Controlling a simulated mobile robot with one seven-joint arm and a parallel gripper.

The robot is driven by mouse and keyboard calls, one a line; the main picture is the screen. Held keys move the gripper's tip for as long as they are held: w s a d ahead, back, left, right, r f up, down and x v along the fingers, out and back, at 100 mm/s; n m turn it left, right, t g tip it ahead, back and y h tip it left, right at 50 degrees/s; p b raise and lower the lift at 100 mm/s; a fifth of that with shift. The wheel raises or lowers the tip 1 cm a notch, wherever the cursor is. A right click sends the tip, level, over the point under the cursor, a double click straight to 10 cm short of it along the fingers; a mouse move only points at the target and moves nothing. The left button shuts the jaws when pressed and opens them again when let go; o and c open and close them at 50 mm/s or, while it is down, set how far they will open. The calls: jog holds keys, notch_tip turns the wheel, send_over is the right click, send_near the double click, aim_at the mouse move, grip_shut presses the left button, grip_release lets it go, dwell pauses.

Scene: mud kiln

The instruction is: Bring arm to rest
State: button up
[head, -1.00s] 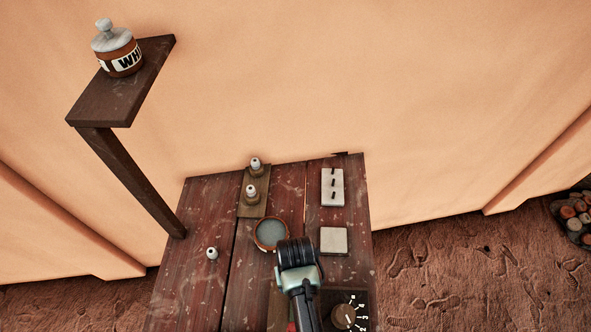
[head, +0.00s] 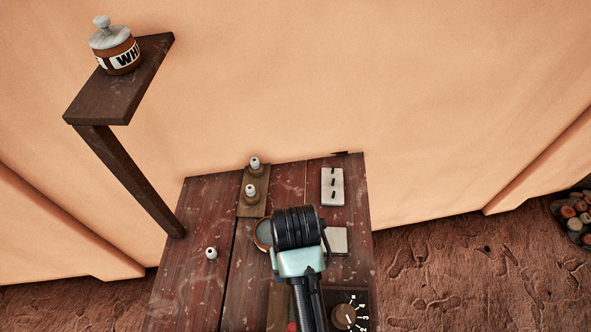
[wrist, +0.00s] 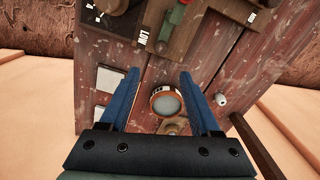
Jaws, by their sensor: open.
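My arm shows in the head view, reaching up from the bottom edge over the wooden table (head: 200,265). In the wrist view my gripper (wrist: 156,80) is open, its two blue fingers wide apart with nothing between them. Beyond and between the fingers, lower down on the table, is a round brown bowl with a grey-blue inside (wrist: 167,104). In the head view my wrist partly covers this bowl (head: 262,234) and a pale square block (head: 337,240). The fingers themselves are hidden in the head view.
A board with two white-topped pegs (head: 252,204) and a slotted pale plate (head: 332,187) stand at the back. A small white knob (head: 211,253) is at left. A dial (head: 344,316) is at front right. A post carries a shelf (head: 105,100) with a lidded jar (head: 117,52).

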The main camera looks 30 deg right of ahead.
jog(key=shift+r, duration=0.8)
jog(key=w+r+t+h, duration=0.2)
jog(key=w+r+t, duration=0.4)
jog(key=w+r, duration=0.5)
jog(key=w+a+r+n+t+b, duration=0.1)
jog(key=w+r+t, duration=0.35)
jog(key=r, duration=0.35)
jog(key=w+a+r+n+t, duration=0.1)
jog(key=w+r+t, duration=0.3)
jog(key=r, duration=0.5)
jog(key=a+r+t, duration=0.3)
jog(key=a+r, duration=0.1)
jog(key=r, duration=0.8)
jog(key=s+a+r+t, duration=0.2)
jog(key=s+r+t, duration=0.1)
jog(key=r, duration=0.4)
jog(key=s+a+r+n+t+y+b, duration=0.1)
jog(key=s+a+r+t, duration=0.1)
jog(key=s+r, duration=0.3)
jog(key=s+a+r+t+y, duration=0.1)
jog(key=s+r+t, duration=0.3)
jog(key=r, duration=0.6)
jog(key=shift+a+r+n+t, duration=0.15)
jog(key=shift+a+n+t, duration=0.25)
jog(key=shift+a+t, duration=0.05)
